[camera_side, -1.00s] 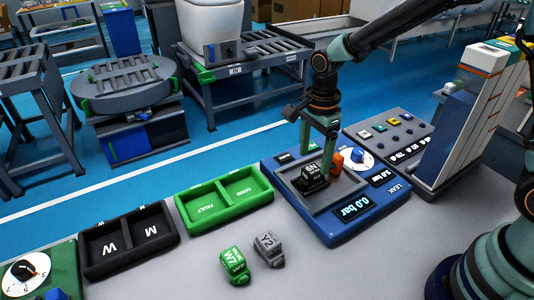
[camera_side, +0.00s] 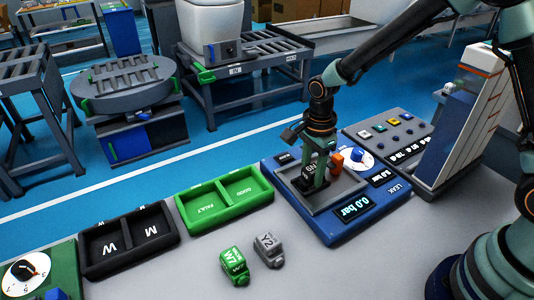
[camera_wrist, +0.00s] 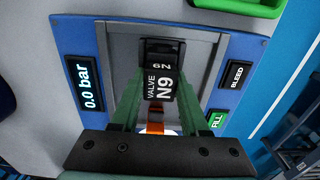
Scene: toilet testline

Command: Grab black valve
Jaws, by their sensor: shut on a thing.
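The black valve, marked "VALVE N9" in the wrist view (camera_wrist: 160,82), sits in the grey recess of the blue leak tester (camera_side: 343,222). In the side view the black valve (camera_side: 307,181) is partly hidden by my gripper (camera_side: 316,176). My gripper's green fingers stand down around the valve, one on each side, and are shut on it. The valve appears to be still at the recess; I cannot tell whether it is lifted. An orange part (camera_side: 337,159) of the tester is beside the gripper.
A green valve (camera_side: 234,265) and a grey valve (camera_side: 268,249) stand on the table. A green tray (camera_side: 225,200) with two compartments and a black tray (camera_side: 128,242) lie to the left. A tall white and blue stand (camera_side: 458,120) rises at the right.

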